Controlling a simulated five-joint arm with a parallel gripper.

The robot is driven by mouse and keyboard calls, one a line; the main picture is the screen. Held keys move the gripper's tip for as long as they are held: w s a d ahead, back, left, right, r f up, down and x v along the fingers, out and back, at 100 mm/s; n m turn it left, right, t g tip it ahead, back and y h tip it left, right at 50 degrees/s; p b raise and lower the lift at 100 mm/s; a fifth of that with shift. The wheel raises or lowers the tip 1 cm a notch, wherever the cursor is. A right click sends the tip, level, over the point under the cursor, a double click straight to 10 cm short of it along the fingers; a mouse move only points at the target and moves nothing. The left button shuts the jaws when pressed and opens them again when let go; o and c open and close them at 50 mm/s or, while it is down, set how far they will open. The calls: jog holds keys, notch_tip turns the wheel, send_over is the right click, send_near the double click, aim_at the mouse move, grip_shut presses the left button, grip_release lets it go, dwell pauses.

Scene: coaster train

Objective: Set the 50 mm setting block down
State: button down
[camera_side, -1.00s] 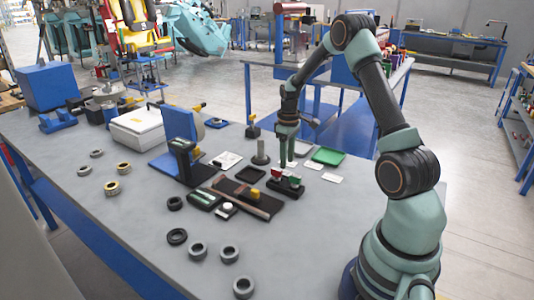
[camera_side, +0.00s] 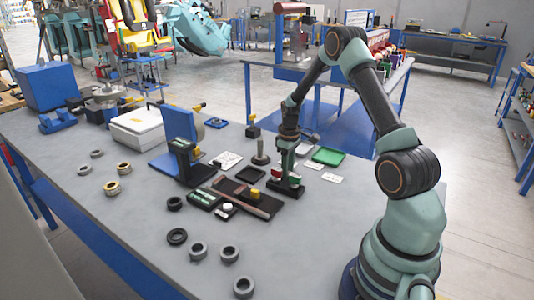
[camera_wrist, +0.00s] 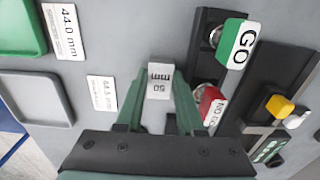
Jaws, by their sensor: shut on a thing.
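The 50 mm setting block (camera_wrist: 160,80) is a small pale grey block with dark marks on its face. It sits between the two green fingers of my gripper (camera_wrist: 159,92) in the wrist view, and my gripper is shut on it. In the side view my gripper (camera_side: 282,172) points down just behind the black stand with the gauges, and the block cannot be made out there. I cannot tell whether the block touches the bench. The green GO gauge (camera_wrist: 238,44) and red NO GO gauge (camera_wrist: 211,106) are to the right of the block.
A green tray (camera_side: 328,156) and a dark tray (camera_side: 306,174) lie nearby. Cards marked 44.0 mm (camera_wrist: 63,32) and 44.5 mm (camera_wrist: 101,92) lie left of the block. A dark post (camera_side: 260,154) stands close by. Bare grey bench (camera_wrist: 120,40) lies between cards and gauges.

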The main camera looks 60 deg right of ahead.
jog(key=shift+r, duration=0.15)
notch_tip(320, 180, up, 19)
jog(key=r, duration=0.2)
send_over(232, 191)
notch_tip(232, 191, down, 20)
jog(key=shift+w, duration=0.1)
dwell(0.4)
jog(key=shift+f, duration=0.15)
jog(key=c, duration=0.8)
grip_release()
